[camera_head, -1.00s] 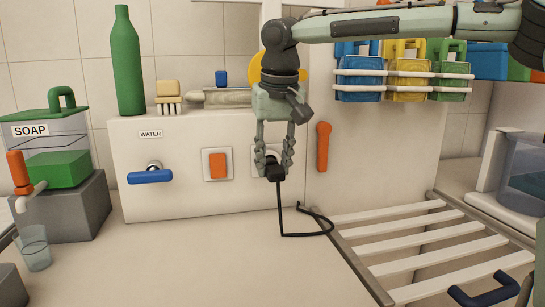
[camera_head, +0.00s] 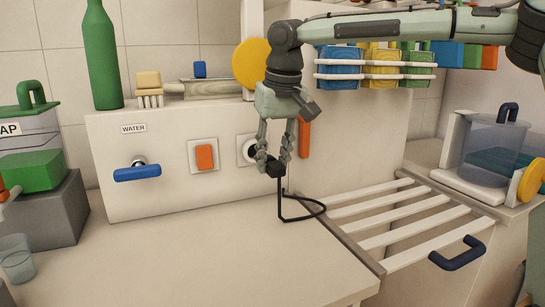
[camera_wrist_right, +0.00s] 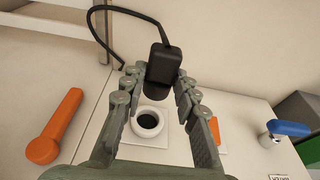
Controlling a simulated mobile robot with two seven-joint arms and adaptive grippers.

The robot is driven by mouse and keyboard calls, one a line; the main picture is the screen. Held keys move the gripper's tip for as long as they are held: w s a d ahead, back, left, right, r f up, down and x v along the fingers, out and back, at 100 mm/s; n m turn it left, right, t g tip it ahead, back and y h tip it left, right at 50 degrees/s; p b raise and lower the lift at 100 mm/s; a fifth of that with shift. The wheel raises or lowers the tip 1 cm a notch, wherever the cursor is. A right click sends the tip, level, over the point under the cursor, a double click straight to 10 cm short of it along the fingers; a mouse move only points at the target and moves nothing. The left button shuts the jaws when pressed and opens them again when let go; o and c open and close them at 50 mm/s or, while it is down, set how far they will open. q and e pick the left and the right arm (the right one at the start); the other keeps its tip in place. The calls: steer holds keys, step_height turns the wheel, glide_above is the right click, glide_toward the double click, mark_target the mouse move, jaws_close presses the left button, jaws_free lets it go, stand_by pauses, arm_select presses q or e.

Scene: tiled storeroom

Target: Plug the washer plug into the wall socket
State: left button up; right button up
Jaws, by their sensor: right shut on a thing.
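The black washer plug (camera_head: 275,169) is held between the fingertips of my right gripper (camera_head: 273,163), in front of the white wall panel. Its black cable hangs down and loops on the counter. The round wall socket (camera_head: 244,150) is just left of the gripper, partly behind its fingers. In the right wrist view, the plug (camera_wrist_right: 163,65) sits between the fingertips (camera_wrist_right: 155,78), and the socket (camera_wrist_right: 147,122) shows its dark opening, empty. The plug is apart from the socket.
An orange switch (camera_head: 205,157) and blue tap handle (camera_head: 137,174) are left of the socket. An orange handle (camera_head: 304,138) is just right of the gripper. A slatted rack (camera_head: 400,225) is at right. The counter (camera_head: 190,245) in front is mostly clear.

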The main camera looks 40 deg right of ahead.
steer(key=shift+w+d, duration=0.2)
steer(key=shift+w, duration=0.75)
steer(key=shift+w+d, duration=0.25)
steer(key=shift+w, duration=0.65)
steer(key=shift+w+d, duration=0.2)
steer(key=shift+w, duration=0.75)
steer(key=shift+w, duration=0.25)
steer(key=shift+w+d, duration=0.15)
steer(key=shift+w, duration=0.15)
steer(key=shift+w+d, duration=0.15)
steer(key=shift+w, duration=0.45)
